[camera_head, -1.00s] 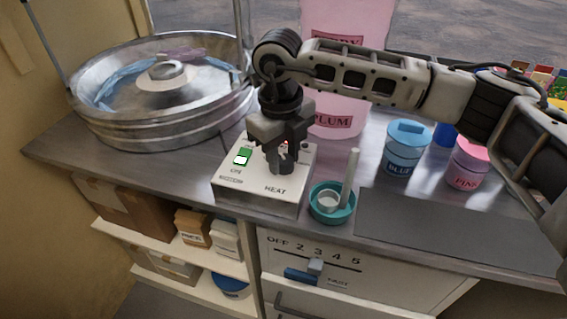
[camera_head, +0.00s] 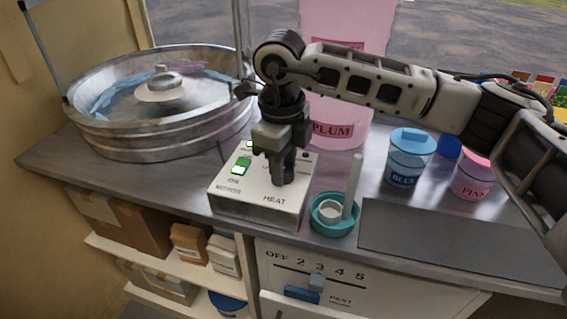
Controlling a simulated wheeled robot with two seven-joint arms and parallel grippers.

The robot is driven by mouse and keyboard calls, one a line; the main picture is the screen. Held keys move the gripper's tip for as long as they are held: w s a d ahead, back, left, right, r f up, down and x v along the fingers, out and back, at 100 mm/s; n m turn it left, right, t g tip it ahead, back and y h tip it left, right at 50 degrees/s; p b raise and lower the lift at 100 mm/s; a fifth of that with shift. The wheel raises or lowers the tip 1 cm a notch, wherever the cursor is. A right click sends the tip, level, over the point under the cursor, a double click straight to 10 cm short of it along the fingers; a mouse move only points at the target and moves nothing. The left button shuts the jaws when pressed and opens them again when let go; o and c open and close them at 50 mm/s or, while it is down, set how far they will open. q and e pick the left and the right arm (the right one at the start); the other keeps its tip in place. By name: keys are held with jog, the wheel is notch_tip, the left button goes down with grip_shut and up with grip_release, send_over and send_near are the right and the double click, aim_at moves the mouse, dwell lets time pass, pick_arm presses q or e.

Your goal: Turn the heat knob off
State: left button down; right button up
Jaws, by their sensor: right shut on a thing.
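The white control box (camera_head: 255,200) stands on the metal counter, with HEAT printed on its front right. A lit green switch (camera_head: 240,167) marked ON sits on its left side. My right gripper (camera_head: 282,178) points down over the right part of the box top, above the HEAT label. It is shut on the heat knob, which its fingers hide almost wholly, so the knob's setting cannot be read. My left gripper is not in view.
A round metal floss pan (camera_head: 150,140) stands left of the box. A teal bowl (camera_head: 331,226) with a white-handled scoop stands close to the right. Blue (camera_head: 411,155) and pink (camera_head: 474,178) tubs stand farther right. A drawer front with a slider is below.

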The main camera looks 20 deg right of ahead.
jog(key=shift+r, duration=0.15)
jog(key=o, duration=1)
jog(key=shift+c, duration=0.2)
notch_tip(320, 180, up, 16)
jog(key=shift+s+a, duration=0.25)
jog(key=shift+s, duration=0.05)
